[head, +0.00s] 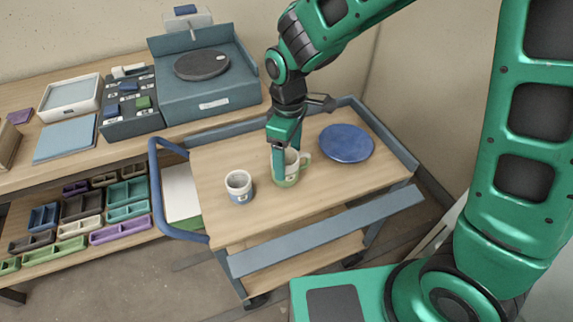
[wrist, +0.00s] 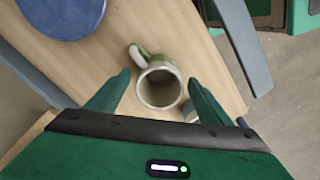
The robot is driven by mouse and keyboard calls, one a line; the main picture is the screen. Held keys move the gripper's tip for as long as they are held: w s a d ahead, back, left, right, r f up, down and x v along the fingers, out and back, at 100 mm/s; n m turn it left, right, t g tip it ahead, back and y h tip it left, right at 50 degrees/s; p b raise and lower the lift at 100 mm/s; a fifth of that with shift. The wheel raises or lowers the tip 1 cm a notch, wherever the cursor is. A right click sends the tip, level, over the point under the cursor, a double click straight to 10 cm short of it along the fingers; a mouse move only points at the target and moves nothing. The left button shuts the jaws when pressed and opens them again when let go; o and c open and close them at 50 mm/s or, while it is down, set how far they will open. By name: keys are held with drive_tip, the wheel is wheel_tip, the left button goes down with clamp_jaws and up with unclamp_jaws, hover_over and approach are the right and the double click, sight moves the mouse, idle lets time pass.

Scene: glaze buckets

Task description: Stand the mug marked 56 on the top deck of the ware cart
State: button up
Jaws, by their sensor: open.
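A green and cream mug (head: 290,172) stands upright on the top deck of the ware cart (head: 240,222). My gripper (head: 287,165) is directly above and around it, pointing down. In the wrist view, the open fingers (wrist: 160,95) lie on either side of the same mug (wrist: 158,87), with its handle toward the upper left and its inside empty. Gaps show between mug and fingers. A second mug, white and blue (head: 239,186), stands to the left on the same deck; a small tag shows on its front. The numbers on both mugs are too small to read.
A blue round plate (head: 346,143) lies on the deck, right of the mugs. The cart has a blue handle (head: 153,190) at left and raised side rails. A workbench (head: 25,175) with trays and a wheel unit (head: 205,85) stands behind left. The deck's front is clear.

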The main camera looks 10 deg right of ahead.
wheel_tip(320, 180, up, 7)
idle(0.3)
drive_tip(key=s+d+r+m, duration=0.15)
drive_tip(key=d+m, duration=0.25)
drive_tip(key=d, duration=0.5)
drive_tip(key=s+d+r+m, duration=0.1)
drive_tip(key=d+r+m, duration=0.2)
drive_tip(key=d, duration=0.7)
drive_tip(key=s+d+m, duration=1.1)
drive_tip(key=s+d, duration=0.4)
drive_tip(key=s, duration=0.3)
drive_tip(key=shift+d+m, duration=0.2)
drive_tip(key=shift+m, duration=0.1)
